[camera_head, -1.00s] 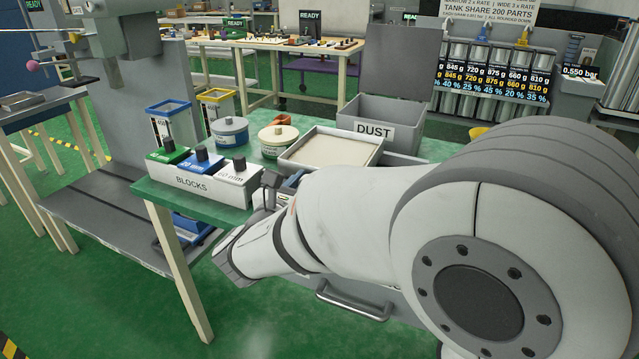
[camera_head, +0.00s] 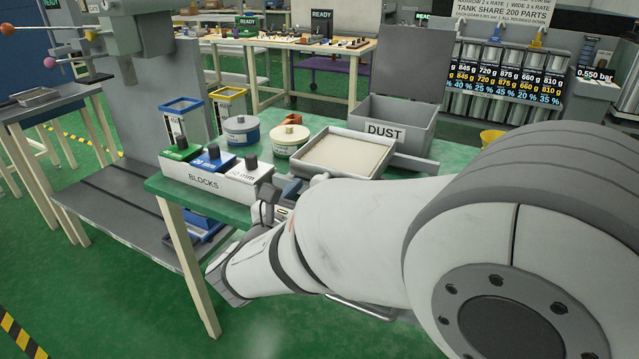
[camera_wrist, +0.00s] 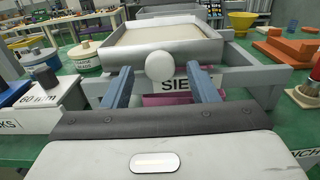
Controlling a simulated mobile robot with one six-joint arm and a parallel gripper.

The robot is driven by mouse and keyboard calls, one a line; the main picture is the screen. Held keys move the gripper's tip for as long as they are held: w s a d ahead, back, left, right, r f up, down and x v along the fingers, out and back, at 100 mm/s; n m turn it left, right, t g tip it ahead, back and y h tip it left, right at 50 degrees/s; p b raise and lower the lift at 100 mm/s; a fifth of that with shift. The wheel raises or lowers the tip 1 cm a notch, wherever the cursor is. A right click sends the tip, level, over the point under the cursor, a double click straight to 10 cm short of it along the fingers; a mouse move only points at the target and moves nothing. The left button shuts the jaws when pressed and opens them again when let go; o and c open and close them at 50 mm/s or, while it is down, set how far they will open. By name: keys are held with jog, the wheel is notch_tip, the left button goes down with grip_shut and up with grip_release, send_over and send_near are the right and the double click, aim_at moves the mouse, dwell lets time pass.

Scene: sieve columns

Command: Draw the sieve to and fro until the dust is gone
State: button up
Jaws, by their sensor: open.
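The sieve (camera_head: 347,153) is a shallow grey tray with a pale mesh floor, on a frame on the green table beside the DUST bin (camera_head: 395,125). In the wrist view the sieve (camera_wrist: 198,48) faces me with a round white knob (camera_wrist: 160,66) on its front wall. My gripper (camera_wrist: 157,82) is open; its two blue-grey fingers stand to the left and right of the knob, with a gap on both sides. A label reading SIE shows behind the right finger, partly hidden. In the head view my arm hides most of the gripper. No dust can be made out on the mesh.
The BLOCKS holder (camera_head: 216,177) with green, blue and white blocks stands left of the sieve. Two round tins, one blue-banded (camera_head: 241,130) and one cream (camera_head: 289,141), sit behind it. In the wrist view orange blocks (camera_wrist: 290,47) and a yellow funnel (camera_wrist: 241,20) are at right.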

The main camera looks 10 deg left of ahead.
jog(key=v, duration=0.4)
jog(key=b+x, duration=0.3)
jog(key=x, duration=0.5)
jog(key=shift+w+d, duration=0.1)
jog(key=shift+w, duration=0.1)
jog(key=shift+c, duration=0.5)
grip_shut()
